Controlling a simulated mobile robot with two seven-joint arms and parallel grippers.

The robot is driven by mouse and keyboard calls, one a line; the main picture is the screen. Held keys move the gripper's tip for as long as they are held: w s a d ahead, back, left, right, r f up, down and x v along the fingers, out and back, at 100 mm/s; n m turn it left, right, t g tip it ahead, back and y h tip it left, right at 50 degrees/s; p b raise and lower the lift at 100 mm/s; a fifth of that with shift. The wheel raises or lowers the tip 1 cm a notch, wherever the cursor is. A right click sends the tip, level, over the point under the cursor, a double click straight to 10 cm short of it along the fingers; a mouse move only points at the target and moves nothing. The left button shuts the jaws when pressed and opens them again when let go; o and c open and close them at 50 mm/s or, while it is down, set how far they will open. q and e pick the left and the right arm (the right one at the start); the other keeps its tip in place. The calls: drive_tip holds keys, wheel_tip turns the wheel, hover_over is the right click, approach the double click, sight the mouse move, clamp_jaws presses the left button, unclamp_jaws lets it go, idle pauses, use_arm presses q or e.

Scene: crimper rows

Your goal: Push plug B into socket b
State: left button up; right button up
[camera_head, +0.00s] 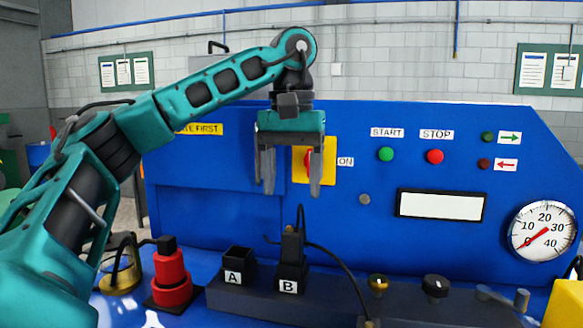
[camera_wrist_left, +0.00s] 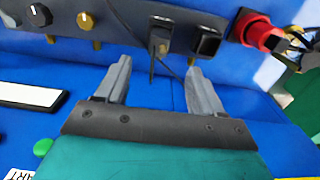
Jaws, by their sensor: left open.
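The black plug B (camera_head: 292,246) stands upright at socket b (camera_head: 289,281), the black block labelled B, with a black cable running off to the right. It looks partly inside the socket's mouth, but I cannot tell how deep. Plug B (camera_wrist_left: 158,43) also shows in the left wrist view, beyond the fingers, at socket b (camera_wrist_left: 165,24). My left gripper (camera_head: 291,190) points down, open and empty, above plug B and apart from it. In the left wrist view its fingers (camera_wrist_left: 158,74) are spread wide. My right gripper is not in view.
Socket A (camera_head: 237,268), left of socket b, looks empty. A red and black connector (camera_head: 170,280) stands further left. Knobs (camera_head: 435,287) sit right along the ledge. The blue panel (camera_head: 220,215) rises close behind, with a yellow-backed red switch (camera_head: 328,161) near my gripper.

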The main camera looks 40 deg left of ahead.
use_arm(q)
drive_tip(key=shift+r, duration=0.65)
